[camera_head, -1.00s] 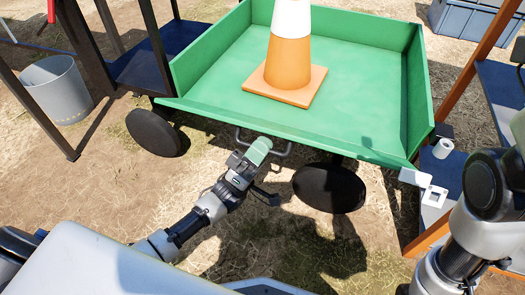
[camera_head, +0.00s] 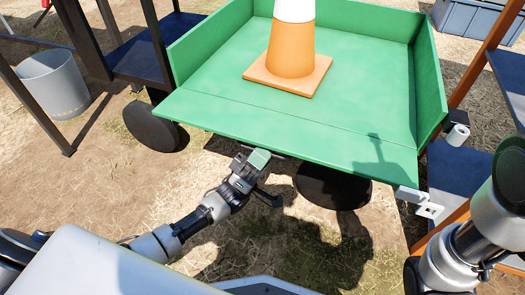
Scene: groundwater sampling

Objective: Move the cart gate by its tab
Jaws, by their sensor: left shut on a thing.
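The green cart (camera_head: 320,72) stands ahead of me with its front gate (camera_head: 300,135) folded outward, nearly level with the bed; a seam line runs between them. My left gripper (camera_head: 256,163) is at the gate's outer edge, left of its middle. It is shut on a small green piece there, which looks like the gate's tab; the jaws hide most of it. The metal bar under the gate is mostly hidden. My right arm shows at the right edge, but its gripper is out of view.
An orange and white cone (camera_head: 290,50) stands on the cart bed. Wheels (camera_head: 332,187) sit under the cart. A grey bin (camera_head: 54,85) is at left. A blue shelf (camera_head: 455,172) with a white roll (camera_head: 457,135) is close at right. Bare ground lies in front.

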